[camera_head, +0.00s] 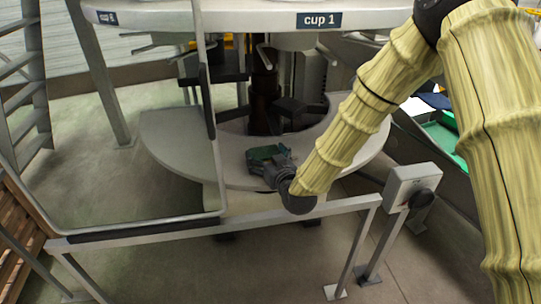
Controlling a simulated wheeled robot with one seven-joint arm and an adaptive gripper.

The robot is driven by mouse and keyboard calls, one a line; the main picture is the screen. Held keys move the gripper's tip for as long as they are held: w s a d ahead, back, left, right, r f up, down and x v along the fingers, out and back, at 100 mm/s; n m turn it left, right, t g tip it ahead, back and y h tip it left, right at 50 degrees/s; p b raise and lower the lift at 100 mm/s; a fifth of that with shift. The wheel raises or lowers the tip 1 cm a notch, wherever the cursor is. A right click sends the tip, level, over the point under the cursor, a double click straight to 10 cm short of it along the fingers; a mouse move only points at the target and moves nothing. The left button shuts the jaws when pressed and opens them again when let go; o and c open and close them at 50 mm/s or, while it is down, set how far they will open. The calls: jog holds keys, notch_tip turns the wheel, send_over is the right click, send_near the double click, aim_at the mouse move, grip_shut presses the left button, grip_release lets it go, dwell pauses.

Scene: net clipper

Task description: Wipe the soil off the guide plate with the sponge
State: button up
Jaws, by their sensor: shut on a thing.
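My gripper (265,164) is at the end of my yellow-sleeved arm, over the front of a round grey plate (175,140), which I take to be the guide plate. My gripper is shut on a dark green block, the sponge (267,153). The sponge is low over the plate or touching it; I cannot tell which. The gripper hides part of the plate and the fingertips are small in this view. No soil can be made out clearly on the visible plate surface.
A metal rail (220,220) runs in front of the plate, with a clear framed panel (219,110) at left. A grey switch box (411,185) stands on a post at right. The machine's upper ring carries a "cup 1" label (318,20). Green trays (445,135) sit far right.

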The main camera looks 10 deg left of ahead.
aim_at(301, 159)
jog(key=shift+d+f, duration=0.1)
jog(key=shift+w+d+r, duration=0.1)
jog(key=shift+w+d, duration=0.25)
jog(key=shift+d, duration=0.75)
jog(key=shift+w+d+r, duration=0.1)
jog(key=shift+w+d, duration=0.3)
jog(key=shift+d, duration=0.75)
jog(key=shift+w+d, duration=0.35)
jog(key=shift+d, duration=0.9)
jog(key=shift+w+d, duration=0.1)
jog(key=shift+d, duration=0.05)
jog(key=shift+w+d+f, duration=0.1)
jog(key=shift+w+d, duration=0.15)
jog(key=shift+d, duration=0.55)
jog(key=shift+w+d+f, duration=0.1)
jog(key=shift+w+d, duration=0.15)
jog(key=shift+d, duration=0.55)
jog(key=shift+r, duration=0.15)
jog(key=shift+r+p, duration=1.95)
jog(key=shift+r, duration=0.95)
jog(key=shift+r+p, duration=0.85)
jog(key=shift+r, duration=0.65)
